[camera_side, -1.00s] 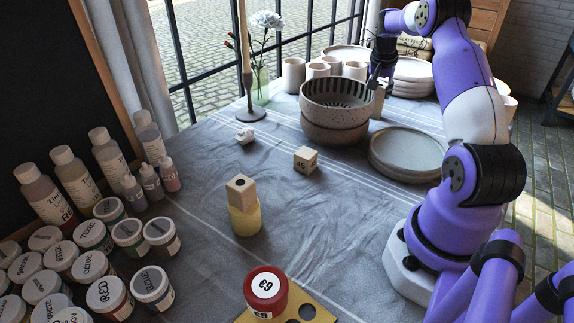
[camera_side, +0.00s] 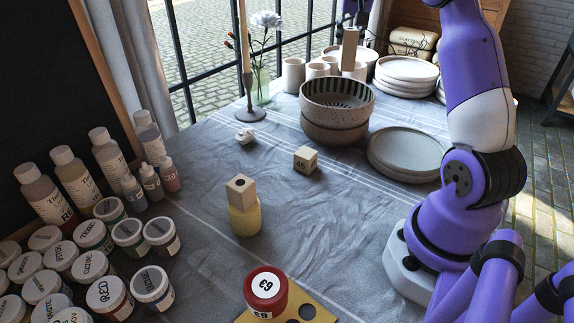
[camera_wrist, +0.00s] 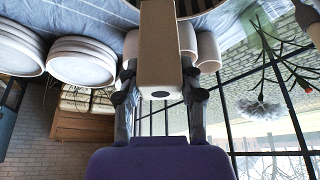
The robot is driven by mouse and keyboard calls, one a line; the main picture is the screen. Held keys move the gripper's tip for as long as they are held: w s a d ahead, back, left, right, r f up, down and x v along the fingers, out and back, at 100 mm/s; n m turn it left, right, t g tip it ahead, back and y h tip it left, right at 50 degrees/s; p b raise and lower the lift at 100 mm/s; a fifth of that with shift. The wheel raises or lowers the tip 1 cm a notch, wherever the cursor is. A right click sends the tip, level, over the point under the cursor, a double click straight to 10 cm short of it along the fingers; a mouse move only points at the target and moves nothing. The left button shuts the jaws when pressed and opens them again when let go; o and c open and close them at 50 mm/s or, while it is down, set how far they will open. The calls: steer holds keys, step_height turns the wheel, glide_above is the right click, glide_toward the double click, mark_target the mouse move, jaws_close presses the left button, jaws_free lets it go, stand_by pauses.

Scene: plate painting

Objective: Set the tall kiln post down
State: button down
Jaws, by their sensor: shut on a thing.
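The tall kiln post (camera_side: 350,48) is a beige square-section block, held upright in the air above the cups at the back of the table in the side view. My gripper (camera_side: 354,17) is at its top, partly cut off by the picture edge. In the wrist view the post (camera_wrist: 160,50) sits between both dark fingers of my gripper (camera_wrist: 160,82), which is shut on it. A round dark hole shows in its near end face.
Stacked bowls (camera_side: 335,118), plates (camera_side: 405,160), pale cups (camera_side: 293,75) and stacked dishes (camera_side: 405,72) crowd the back. A candlestick (camera_side: 249,110) stands left. A small numbered block (camera_side: 305,160) and a block (camera_side: 241,188) on a yellow stand (camera_side: 245,218) sit mid-table.

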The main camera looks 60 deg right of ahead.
steer(key=w+a+r+n+t+y, duration=0.1)
steer(key=w+a+n, duration=0.15)
steer(key=a, duration=0.55)
steer(key=w+a+n, duration=0.1)
steer(key=a+n, duration=0.2)
steer(key=a, duration=0.5)
steer(key=s+a+f+n+t+y, duration=0.1)
steer(key=s+a+n, duration=0.2)
steer(key=a, duration=0.5)
steer(key=s+a+n+y, duration=0.2)
steer(key=a+n, duration=0.1)
steer(key=a, duration=0.5)
steer(key=w+a+f, duration=0.5)
steer(key=w+a, duration=0.6)
steer(key=w, duration=0.2)
steer(key=shift+m, duration=0.25)
steer(key=shift+w+d+f, duration=0.95)
steer(key=shift+d+f, duration=0.55)
steer(key=shift+f, duration=0.25)
steer(key=shift+w+d+f, duration=1)
steer(key=shift+d+f, duration=0.55)
steer(key=shift+f, duration=0.25)
steer(key=shift+w+d+f, duration=0.95)
steer(key=shift+d+f, duration=0.55)
steer(key=shift+f, duration=0.25)
steer(key=shift+f, duration=0.1)
steer(key=shift+c, duration=2.3)
jaws_free()
steer(key=shift+f, duration=0.1)
